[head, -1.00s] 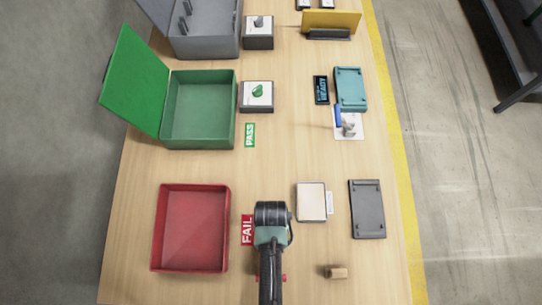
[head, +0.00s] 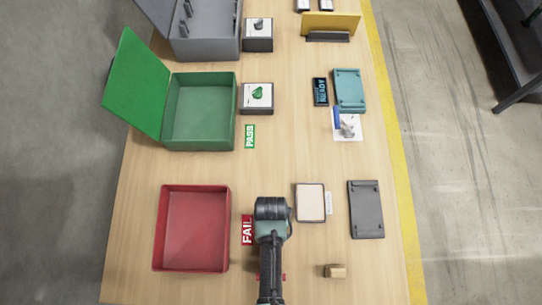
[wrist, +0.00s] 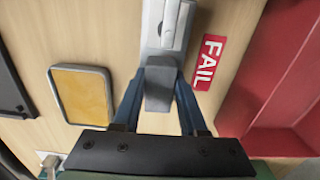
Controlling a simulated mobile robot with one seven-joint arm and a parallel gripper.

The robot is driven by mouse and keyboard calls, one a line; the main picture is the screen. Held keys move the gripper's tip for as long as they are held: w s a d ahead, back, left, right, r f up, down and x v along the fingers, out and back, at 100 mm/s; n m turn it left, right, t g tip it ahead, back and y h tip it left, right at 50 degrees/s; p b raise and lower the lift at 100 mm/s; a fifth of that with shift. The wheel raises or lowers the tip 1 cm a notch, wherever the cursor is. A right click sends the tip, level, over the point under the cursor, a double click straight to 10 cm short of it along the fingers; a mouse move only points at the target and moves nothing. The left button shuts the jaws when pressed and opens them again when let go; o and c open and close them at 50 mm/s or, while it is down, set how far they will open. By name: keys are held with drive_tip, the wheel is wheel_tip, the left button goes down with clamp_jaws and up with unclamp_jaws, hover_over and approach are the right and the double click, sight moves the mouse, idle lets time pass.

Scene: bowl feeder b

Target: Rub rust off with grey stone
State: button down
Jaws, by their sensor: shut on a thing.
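In the wrist view my gripper (wrist: 158,104) is shut on a grey block, the grey stone (wrist: 158,88), held between its two blue-grey fingers. The stone's far end is at the near end of a silver-grey metal piece (wrist: 168,28) with a slot and a small round detail. I cannot tell whether they touch. No rust can be made out. In the head view my arm covers the gripper, the stone and the metal piece; only small red bits (head: 283,277) show beside it.
A red FAIL label (head: 247,230) and red tray (head: 157,235) lie left of my arm. A tan pad (head: 311,202), grey plate (head: 366,208) and small tan block (head: 335,271) lie right. Beyond are the green box (head: 236,110) and teal plate (head: 349,90). Table middle is clear.

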drive_tip(key=shift+w+r+b, duration=0.1)
drive_tip(key=shift+w+b, duration=0.2)
drive_tip(key=shift+w, duration=1.6)
wheel_tip(320, 180, up, 6)
drive_tip(key=p, duration=0.6)
drive_tip(key=shift+r, duration=0.1)
wheel_tip(320, 180, up, 3)
drive_tip(key=p, duration=0.3)
drive_tip(key=shift+p, duration=0.3)
